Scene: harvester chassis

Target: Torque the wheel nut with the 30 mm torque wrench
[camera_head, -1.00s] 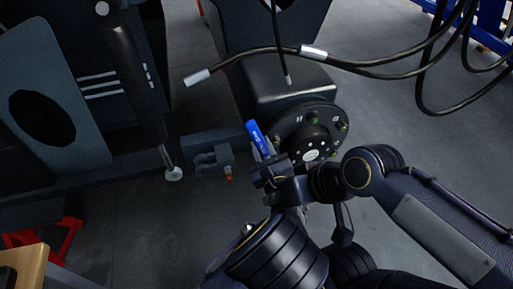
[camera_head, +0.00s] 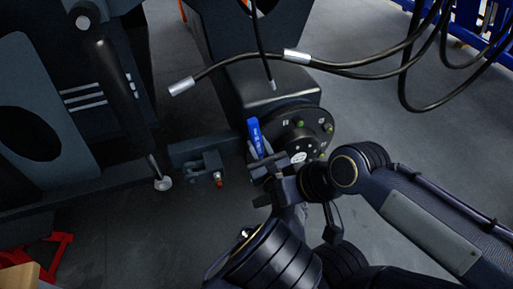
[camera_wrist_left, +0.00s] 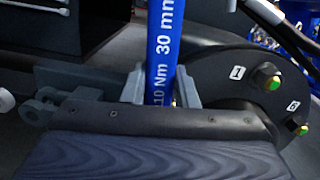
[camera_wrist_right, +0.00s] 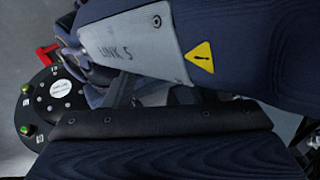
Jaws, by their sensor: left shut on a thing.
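The blue torque wrench (camera_head: 254,136) stands nearly upright in the head view, over the left edge of the round black wheel hub (camera_head: 299,111). Its blue body, marked "30 mm", fills the left wrist view's middle (camera_wrist_left: 164,45). My left gripper (camera_head: 265,162) is shut on the wrench; its fingers flank it in the left wrist view (camera_wrist_left: 163,88). The wrench's working end is hidden. Green-marked wheel nuts sit on the hub, including one by label 1 (camera_wrist_left: 267,77) and one by label 6 (camera_wrist_left: 298,126). The hub also shows in the right wrist view (camera_wrist_right: 45,105). My right gripper's fingers (camera_wrist_right: 140,92) are hard to make out there.
A hanging black hose with a metal end (camera_head: 181,86) crosses above the hub. A grey bracket (camera_head: 205,165) lies left of the hub, beside the dark chassis (camera_head: 75,185). A red stand (camera_head: 48,252) is at lower left. Grey floor is open at right.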

